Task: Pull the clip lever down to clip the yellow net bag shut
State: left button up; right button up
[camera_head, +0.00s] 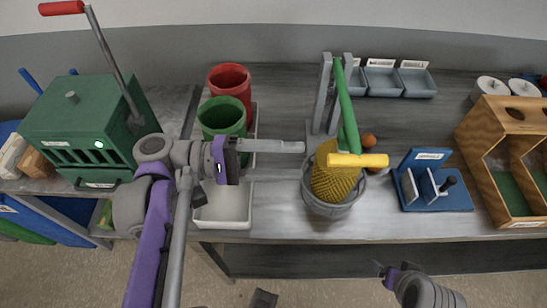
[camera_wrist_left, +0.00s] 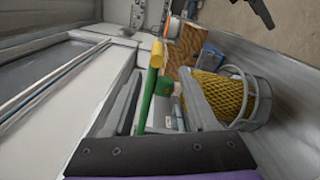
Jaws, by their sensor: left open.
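The clip lever is a green bar (camera_head: 347,112) with a yellow crossbar handle (camera_head: 358,160), hinged at grey uprights (camera_head: 325,95). The handle is over the yellow net bag (camera_head: 333,184), which stands in a grey bucket (camera_head: 327,208). My left gripper (camera_head: 306,160) is open and empty, its fingers pointing right, just left of the bag. In the left wrist view the green bar (camera_wrist_left: 148,95) and yellow handle (camera_wrist_left: 157,54) appear between the finger lines; contact is not visible. The bag also shows there (camera_wrist_left: 222,98). My right gripper (camera_head: 385,270) is low at the front; its jaws are unclear.
Red (camera_head: 230,80) and green (camera_head: 222,116) bins and a white tray (camera_head: 223,222) are left of the bucket. A blue holder (camera_head: 440,198) and wooden shelf unit (camera_head: 500,140) stand right. Grey trays (camera_head: 383,82) are behind. A green machine (camera_head: 85,125) is far left.

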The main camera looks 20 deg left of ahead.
pick_arm(q)
jog(key=shift+v, duration=1.1)
pick_arm(e)
jog(key=shift+f, duration=0.15)
